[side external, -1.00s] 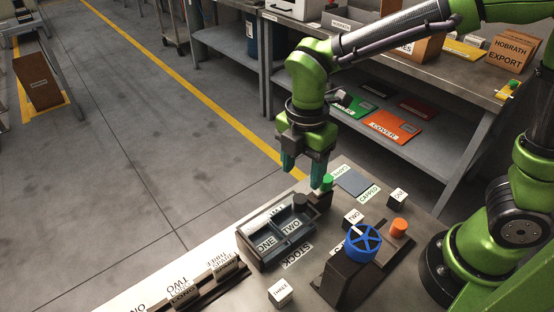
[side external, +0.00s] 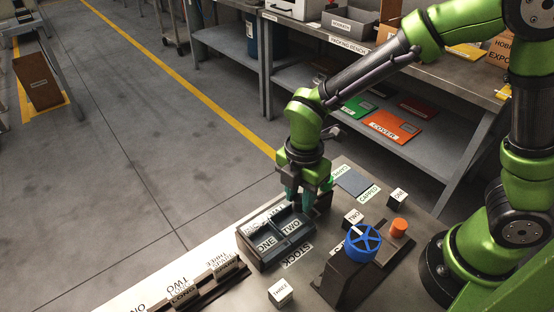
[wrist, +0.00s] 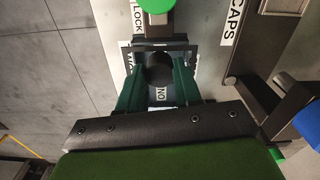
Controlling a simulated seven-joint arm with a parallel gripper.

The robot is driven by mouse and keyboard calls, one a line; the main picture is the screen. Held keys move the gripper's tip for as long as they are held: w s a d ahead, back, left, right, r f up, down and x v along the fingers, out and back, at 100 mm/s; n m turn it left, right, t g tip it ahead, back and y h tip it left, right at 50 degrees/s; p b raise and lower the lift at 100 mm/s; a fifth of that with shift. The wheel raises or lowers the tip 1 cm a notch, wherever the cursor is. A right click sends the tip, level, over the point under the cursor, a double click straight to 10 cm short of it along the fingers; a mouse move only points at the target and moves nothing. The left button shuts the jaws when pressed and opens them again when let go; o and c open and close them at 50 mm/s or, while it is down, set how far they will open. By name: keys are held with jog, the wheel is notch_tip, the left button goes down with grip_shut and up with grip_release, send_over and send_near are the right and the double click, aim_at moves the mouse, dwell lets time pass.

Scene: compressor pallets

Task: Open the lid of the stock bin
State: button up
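The stock bin (side external: 243,245) is a dark box near the table's left edge, with panels reading ONE and TWO and a STOCK label (side external: 298,256) in front. My gripper (side external: 306,203) points down at the bin's back right corner. In the wrist view its green fingers (wrist: 158,82) stand apart on either side of a dark round knob (wrist: 158,70). I cannot tell whether they touch it. The side view shows the fingers partly hiding the knob. Whether the lid is raised is hard to tell; nothing stands up from the bin.
A green button (wrist: 155,4) lies just beyond the fingers, beside a LOCK label (wrist: 138,17). A blue handwheel (side external: 363,243) on a dark block and an orange knob (side external: 398,228) stand to the right. A white block marked THREE (side external: 281,292) is in front.

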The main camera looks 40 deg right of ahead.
grip_shut()
jog(key=shift+r, duration=0.2)
jog(key=shift+a+r+h, duration=0.45)
jog(key=shift+r+h, duration=0.3)
jog(key=shift+h, duration=0.05)
jog(key=a+r+h, duration=0.7)
jog(key=a+h, duration=0.3)
jog(key=shift+r+h, duration=0.25)
jog(key=shift+h, duration=0.05)
jog(key=o, duration=0.5)
grip_release()
jog(key=shift+d, duration=0.1)
